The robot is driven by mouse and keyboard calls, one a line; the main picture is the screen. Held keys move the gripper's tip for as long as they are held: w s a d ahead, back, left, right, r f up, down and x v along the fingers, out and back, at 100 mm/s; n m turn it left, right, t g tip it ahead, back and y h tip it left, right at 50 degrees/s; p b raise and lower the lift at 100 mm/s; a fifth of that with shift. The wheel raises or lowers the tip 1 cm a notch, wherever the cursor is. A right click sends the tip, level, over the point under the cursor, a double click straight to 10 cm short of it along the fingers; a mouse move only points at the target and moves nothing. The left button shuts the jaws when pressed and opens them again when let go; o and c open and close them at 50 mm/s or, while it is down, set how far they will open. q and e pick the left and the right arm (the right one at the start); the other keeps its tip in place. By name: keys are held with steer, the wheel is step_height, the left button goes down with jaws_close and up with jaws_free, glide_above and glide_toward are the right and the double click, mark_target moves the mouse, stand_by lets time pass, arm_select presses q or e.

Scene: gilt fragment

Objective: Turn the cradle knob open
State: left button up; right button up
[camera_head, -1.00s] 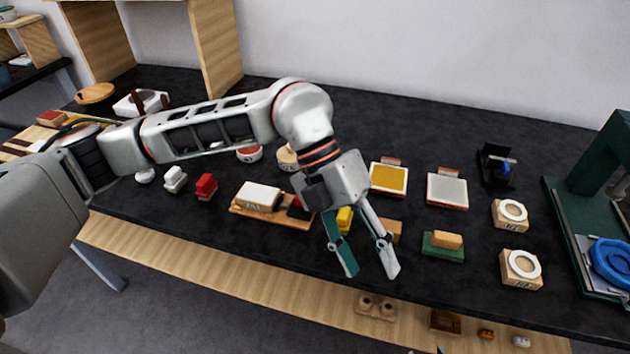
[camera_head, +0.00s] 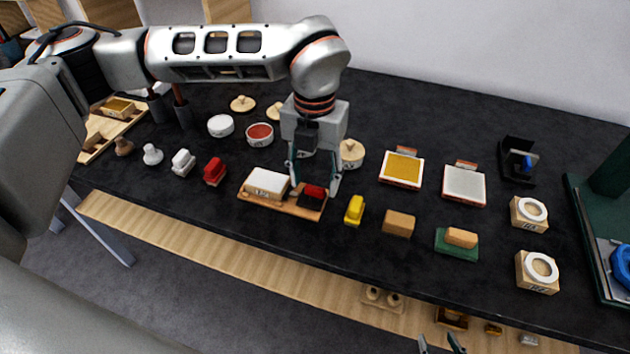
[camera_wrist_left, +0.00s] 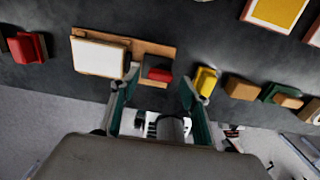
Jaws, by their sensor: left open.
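A small black stand with a blue part (camera_head: 527,162) is at the back right of the table; it may be the cradle with its knob, but it is too small to tell how the knob is turned. My left gripper (camera_head: 314,187) is open and points down over the right part of a wooden board (camera_head: 285,206), far left of that stand. The board bears a white-topped block and a black block with a red top (camera_wrist_left: 158,74). Nothing is held between the left fingers (camera_wrist_left: 158,92). My right gripper (camera_head: 440,345) shows only two separated fingertips at the bottom edge.
A yellow block (camera_head: 354,210), a tan block (camera_head: 398,223) and a green-based block (camera_head: 457,244) line the front edge. Two ringed wooden blocks stand at right, beside a green frame (camera_head: 590,230) with a blue ring. Framed yellow and grey pads lie behind. Dark tabletop is clear between them.

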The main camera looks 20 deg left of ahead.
arm_select(q)
steer(key=shift+f, duration=0.75)
steer(key=c, duration=1.1)
